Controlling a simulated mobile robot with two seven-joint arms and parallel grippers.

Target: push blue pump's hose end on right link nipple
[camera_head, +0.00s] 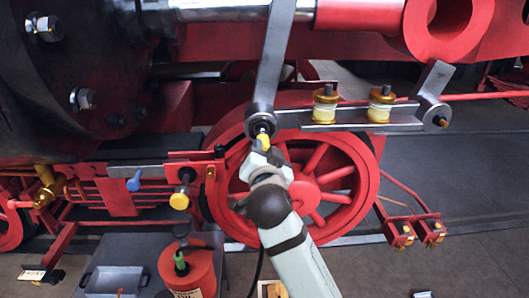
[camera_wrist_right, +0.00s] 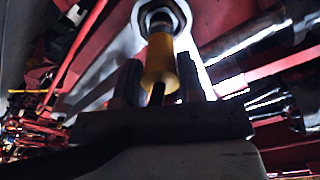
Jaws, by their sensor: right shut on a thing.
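My right gripper (camera_head: 262,153) is shut on a yellow hose end (camera_head: 263,140) at the lower end of the upright grey link. In the right wrist view the yellow hose end (camera_wrist_right: 160,62) stands between the two dark fingers (camera_wrist_right: 160,85), with a piece of black hose below it. Its far end meets the round metal fitting (camera_wrist_right: 152,14) of the link. I cannot tell how deep it sits on the nipple, which is mostly hidden. A black hose (camera_head: 258,272) runs down beside my right arm. No blue pump can be made out. My left gripper is not in view.
A red spoked wheel (camera_head: 330,172) is behind my gripper. A grey bar with two brass-topped cups (camera_head: 325,105) extends right. A yellow-ended fitting (camera_head: 179,200) and a blue-handled part (camera_head: 134,182) are left. Below stand a red can (camera_head: 190,276) and a grey tray (camera_head: 113,281).

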